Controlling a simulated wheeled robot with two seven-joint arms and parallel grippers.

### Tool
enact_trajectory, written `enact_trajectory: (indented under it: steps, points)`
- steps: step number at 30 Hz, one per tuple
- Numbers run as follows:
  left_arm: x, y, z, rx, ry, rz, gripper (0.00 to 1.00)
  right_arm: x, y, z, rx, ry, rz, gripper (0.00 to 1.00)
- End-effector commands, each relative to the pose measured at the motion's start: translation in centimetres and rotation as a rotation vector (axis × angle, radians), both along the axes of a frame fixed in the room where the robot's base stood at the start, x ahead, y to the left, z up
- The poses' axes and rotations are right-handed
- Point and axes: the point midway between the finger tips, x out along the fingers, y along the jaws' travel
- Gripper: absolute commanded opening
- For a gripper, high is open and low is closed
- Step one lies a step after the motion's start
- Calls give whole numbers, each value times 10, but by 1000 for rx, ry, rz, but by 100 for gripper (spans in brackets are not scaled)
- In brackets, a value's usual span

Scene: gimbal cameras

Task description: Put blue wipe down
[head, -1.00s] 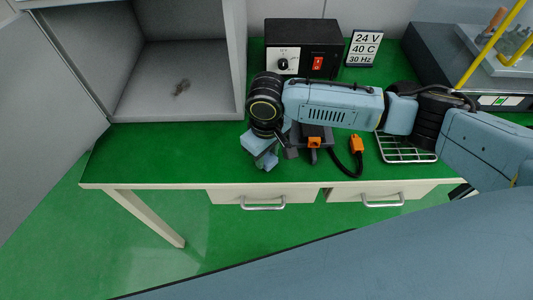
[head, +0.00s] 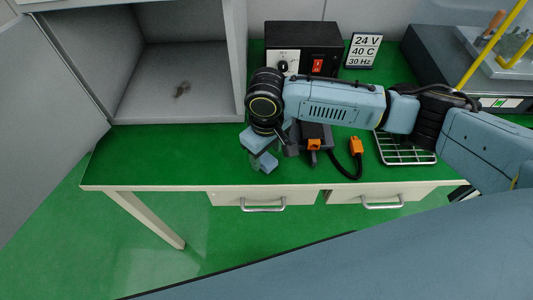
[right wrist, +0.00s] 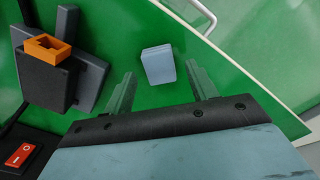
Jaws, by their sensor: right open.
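The blue wipe (right wrist: 158,64) is a small pale blue folded piece on the green table, near its front edge. It also shows in the head view (head: 268,162), just below my right gripper (head: 258,158), which partly overlaps it. In the right wrist view my right gripper's two fingers are apart, one on each side of the wipe. Green table shows between the wipe and each finger, so neither seems to touch it. The exact height of the fingers above the table is hard to tell. My left gripper is not in view.
A dark device with an orange connector (right wrist: 48,48) stands close beside the gripper. Behind are a black power box (head: 318,40) and a sign (head: 362,50). A wire rack (head: 408,150) lies to the right. An open grey cabinet (head: 175,60) is at left. The table's front left is clear.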

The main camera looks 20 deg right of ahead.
Motion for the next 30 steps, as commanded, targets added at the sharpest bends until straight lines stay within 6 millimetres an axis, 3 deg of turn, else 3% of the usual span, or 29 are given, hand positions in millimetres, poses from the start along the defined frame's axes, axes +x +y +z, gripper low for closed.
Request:
enact_trajectory:
  steps: [9, 15, 30]
  points:
    - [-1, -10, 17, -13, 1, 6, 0, 1, 0, 72, 3, -3, 0, 57]
    - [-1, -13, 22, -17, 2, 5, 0, 1, 0, 98, 2, -1, 0, 57]
    - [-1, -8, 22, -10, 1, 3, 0, 0, 0, 105, 1, 0, -1, 57]
